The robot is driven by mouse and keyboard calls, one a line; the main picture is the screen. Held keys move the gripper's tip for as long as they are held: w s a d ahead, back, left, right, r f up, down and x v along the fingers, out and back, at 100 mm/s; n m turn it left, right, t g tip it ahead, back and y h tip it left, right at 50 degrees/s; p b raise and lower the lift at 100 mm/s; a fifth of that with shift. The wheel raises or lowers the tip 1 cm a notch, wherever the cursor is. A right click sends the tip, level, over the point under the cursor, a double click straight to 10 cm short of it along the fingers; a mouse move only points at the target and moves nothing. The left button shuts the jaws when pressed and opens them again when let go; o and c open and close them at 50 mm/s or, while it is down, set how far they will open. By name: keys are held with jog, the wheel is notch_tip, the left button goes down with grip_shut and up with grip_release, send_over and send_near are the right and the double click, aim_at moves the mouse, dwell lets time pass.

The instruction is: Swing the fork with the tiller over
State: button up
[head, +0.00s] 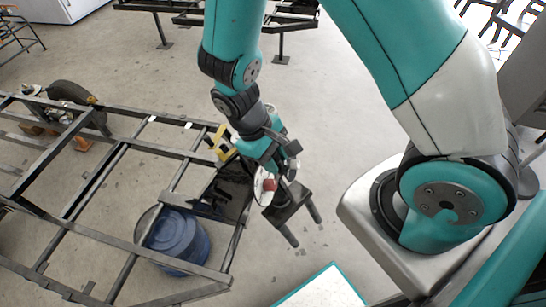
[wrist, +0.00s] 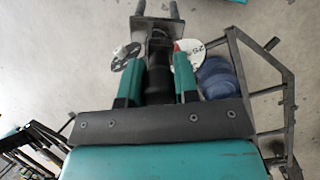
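The dark fork (head: 290,208) with two prongs shows in the head view just right of the frame's end. In the wrist view the fork (wrist: 160,24) is at the top, its prongs pointing up the picture. A dark bar (wrist: 158,52), seemingly the tiller, runs from it down between my fingers. My gripper (head: 270,172) reaches down from above at the fork's upper left. In the wrist view my gripper (wrist: 159,62) has a teal finger on each side of the bar. I cannot tell whether the fingers touch it. The gripper partly hides the tiller and the joint.
A dark metal frame (head: 125,147) fills the left, with a blue drum (head: 178,238) under its near corner and a wheel (head: 75,97) at its far side. A yellow part (head: 219,143) sits beside my wrist. Two discs flank the bar.

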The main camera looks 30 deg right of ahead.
jog(key=o, duration=0.4)
jog(key=shift+w, duration=0.1)
jog(key=shift+o, duration=0.2)
jog(key=shift+r, duration=0.1)
jog(key=b+v, duration=0.1)
jog(key=v, duration=1.6)
jog(key=shift+a+r, duration=0.15)
jog(key=shift+a, duration=0.05)
jog(key=s+a+r+n+t+y, duration=0.1)
jog(key=s+r+y, duration=0.2)
jog(key=s, duration=0.4)
jog(key=s+a+r+n+t+y, duration=0.1)
jog(key=s+r+t+y, duration=0.1)
jog(key=s, duration=0.5)
jog(key=shift+a+r+n+y, duration=0.3)
jog(key=shift+a+r+y, duration=0.1)
jog(key=shift+r+y, duration=0.6)
